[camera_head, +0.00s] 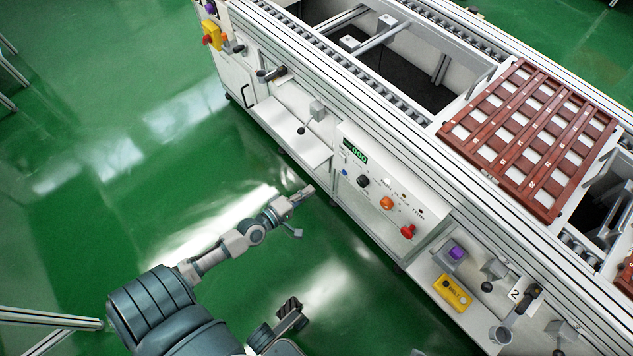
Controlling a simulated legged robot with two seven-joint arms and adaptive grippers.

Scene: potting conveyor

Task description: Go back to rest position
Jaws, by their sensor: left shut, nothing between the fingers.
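My left arm comes in from the lower left over the green floor. Its gripper (303,194) is shut and empty, in front of the white conveyor station (300,150) and apart from it. A small lever-like part sticks out beside its wrist. Another dark end piece (290,312), which looks like my right gripper, shows low in the picture, close to my body. Its fingers are too small and dark to tell open from shut. I see nothing held there.
The station's control panel (385,190), with a green display and several knobs, faces me. A brown slatted tray (530,135) lies on the conveyor at the right. A yellow box (453,292) sits on the lower ledge. Green floor (90,170) is clear at the left. A metal frame (45,318) stands at lower left.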

